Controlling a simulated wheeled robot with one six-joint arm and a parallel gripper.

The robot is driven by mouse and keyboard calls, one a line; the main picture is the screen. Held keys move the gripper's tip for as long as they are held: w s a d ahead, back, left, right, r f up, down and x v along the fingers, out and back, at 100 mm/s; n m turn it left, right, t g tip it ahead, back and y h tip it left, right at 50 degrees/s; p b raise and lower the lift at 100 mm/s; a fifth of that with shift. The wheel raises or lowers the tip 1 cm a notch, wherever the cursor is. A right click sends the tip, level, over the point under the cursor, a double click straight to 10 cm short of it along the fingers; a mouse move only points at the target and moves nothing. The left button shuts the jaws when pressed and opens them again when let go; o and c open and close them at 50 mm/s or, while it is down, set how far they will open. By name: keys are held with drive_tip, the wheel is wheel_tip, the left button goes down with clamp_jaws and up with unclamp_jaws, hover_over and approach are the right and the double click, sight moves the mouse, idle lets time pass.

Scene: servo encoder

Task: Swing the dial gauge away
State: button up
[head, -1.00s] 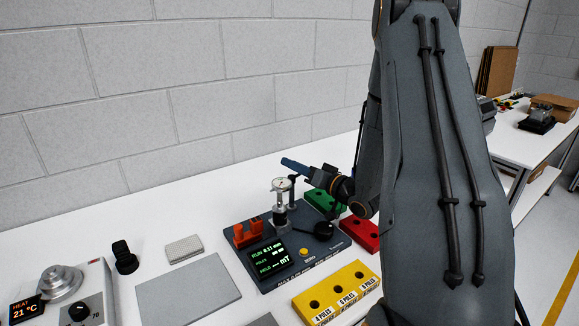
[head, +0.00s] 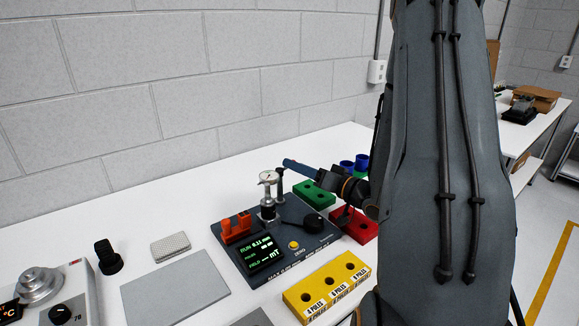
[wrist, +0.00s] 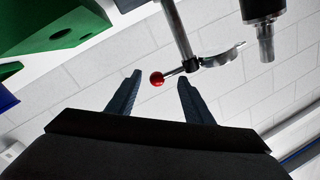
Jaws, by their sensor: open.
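The dial gauge (head: 268,178) has a pale round face and sits above the dark test station (head: 215,262), beside a dark post (head: 280,182). In the wrist view, a silver post (wrist: 180,32) carries a flat silver piece (wrist: 222,58), likely the gauge, and a short lever ending in a red ball (wrist: 156,78). My gripper (head: 288,163) is just behind and right of the gauge in the head view. In the wrist view its blue fingers (wrist: 158,92) are apart. The red ball appears between the fingertips; contact cannot be told.
An orange block (head: 236,230) and a lit display (head: 261,252) are on the station. A green block (head: 314,193), a red block (head: 355,226) and a yellow block (head: 329,284) stand to its right. Blue cups (head: 347,166) are behind. A grey mat (head: 175,290) lies left.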

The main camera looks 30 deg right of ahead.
drive_tip(key=shift+s+d, duration=0.1)
drive_tip(key=shift+s, duration=0.3)
